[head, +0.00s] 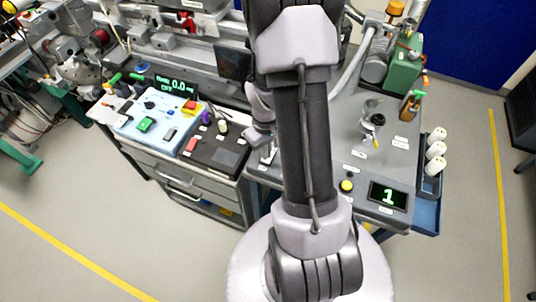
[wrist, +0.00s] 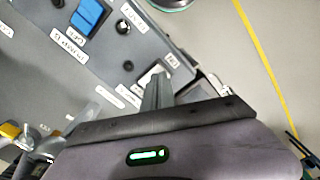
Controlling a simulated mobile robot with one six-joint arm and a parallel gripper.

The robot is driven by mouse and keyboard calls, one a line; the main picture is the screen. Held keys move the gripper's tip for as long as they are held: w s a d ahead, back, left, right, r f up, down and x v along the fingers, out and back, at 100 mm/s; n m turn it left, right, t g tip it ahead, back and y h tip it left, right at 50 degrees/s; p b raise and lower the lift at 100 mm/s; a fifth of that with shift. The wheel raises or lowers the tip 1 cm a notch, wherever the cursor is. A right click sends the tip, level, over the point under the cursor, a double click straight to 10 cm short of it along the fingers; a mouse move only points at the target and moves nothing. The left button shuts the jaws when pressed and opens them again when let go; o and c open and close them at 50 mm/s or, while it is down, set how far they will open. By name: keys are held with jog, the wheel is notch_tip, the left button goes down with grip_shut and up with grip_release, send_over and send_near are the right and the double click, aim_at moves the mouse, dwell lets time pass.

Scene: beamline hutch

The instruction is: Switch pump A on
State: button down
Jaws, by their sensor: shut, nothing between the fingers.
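In the wrist view my gripper (wrist: 157,92) is shut and empty, with its fingers pointing at the grey panel (wrist: 110,70). The fingertips are at or just over a small pale switch-like part (wrist: 150,74) beside a small label (wrist: 172,61). I cannot tell whether they touch it. A blue rocker-like block (wrist: 89,16) sits farther up the panel, with a label (wrist: 70,44) beside it. The label texts are too blurred and turned to read, so I cannot tell which control is pump A. In the head view my arm hides much of the bench middle and the gripper is mostly hidden.
The right bench holds a display reading 1 (head: 388,196), a yellow button (head: 347,185) and a valve (head: 372,118). The left bench holds a light-blue control box (head: 145,118) with a red button (head: 190,106). A green pump-like unit (head: 403,68) stands at the back right. Floor is clear at the right.

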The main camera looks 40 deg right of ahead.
jog(key=shift+f+b, duration=0.65)
jog(key=shift+f, duration=0.15)
jog(key=shift+r, duration=0.1)
notch_tip(320, 180, up, 7)
jog(key=p, duration=0.5)
jog(key=shift+p, duration=0.3)
jog(key=w+a+r+m+t+b, duration=0.1)
jog(key=a+r+m+t+b, duration=0.15)
jog(key=a+r+b, duration=0.95)
jog(key=s+a+r+t+y+b, duration=0.1)
jog(key=s+a+t+y+b, duration=0.1)
jog(key=s+a, duration=0.6)
jog(key=a+t, duration=0.1)
jog(key=a, duration=0.3)
